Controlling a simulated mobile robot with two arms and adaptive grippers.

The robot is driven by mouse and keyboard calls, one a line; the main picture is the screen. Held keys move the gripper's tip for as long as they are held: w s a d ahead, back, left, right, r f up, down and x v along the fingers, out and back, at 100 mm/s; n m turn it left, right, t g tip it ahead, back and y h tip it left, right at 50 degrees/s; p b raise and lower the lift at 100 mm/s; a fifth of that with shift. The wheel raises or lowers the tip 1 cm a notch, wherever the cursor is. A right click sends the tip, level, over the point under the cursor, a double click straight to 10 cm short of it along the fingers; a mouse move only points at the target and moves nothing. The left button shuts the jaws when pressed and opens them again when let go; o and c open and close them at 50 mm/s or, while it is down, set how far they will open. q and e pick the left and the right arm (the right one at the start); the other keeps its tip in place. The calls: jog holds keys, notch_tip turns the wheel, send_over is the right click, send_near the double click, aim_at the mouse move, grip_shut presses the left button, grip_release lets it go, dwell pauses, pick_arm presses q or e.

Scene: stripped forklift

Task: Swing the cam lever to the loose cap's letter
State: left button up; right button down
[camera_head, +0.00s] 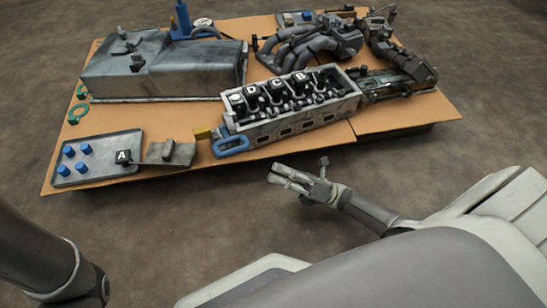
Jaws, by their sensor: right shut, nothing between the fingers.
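The loose cap (123,156), a black block marked A, sits at the right side of a grey tray (105,140) on the table's left. The cylinder head (290,122) stands mid-table, with black caps lettered D, C and B along its top; a paler round spot shows left of D. The cam lever appears to be the blue loop handle (231,147) at the head's left end, beside a yellow piece (202,132). My right gripper (272,173) is shut and empty, in front of the table's near edge, below and right of the blue handle. My left gripper is out of view.
Several blue pegs (85,149) stand in the tray, and a grey bracket (168,152) lies beside it. A large grey metal cover (165,70) is behind, with a pipe manifold (310,42) at the back. The table's front edge (310,150) is mostly bare.

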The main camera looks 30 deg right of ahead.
aim_at(238, 152)
jog(key=b+x, duration=0.1)
jog(key=x, duration=0.7)
jog(key=shift+w+r+m+t+h+p, duration=0.15)
jog(key=shift+w+r+m+h+p, duration=0.1)
jog(key=shift+r+p, duration=0.3)
jog(key=shift+w+r+m+t+h+p, duration=0.15)
jog(key=shift+r+m+p, duration=0.1)
jog(key=shift+r+p, duration=0.25)
jog(key=shift+f, duration=0.25)
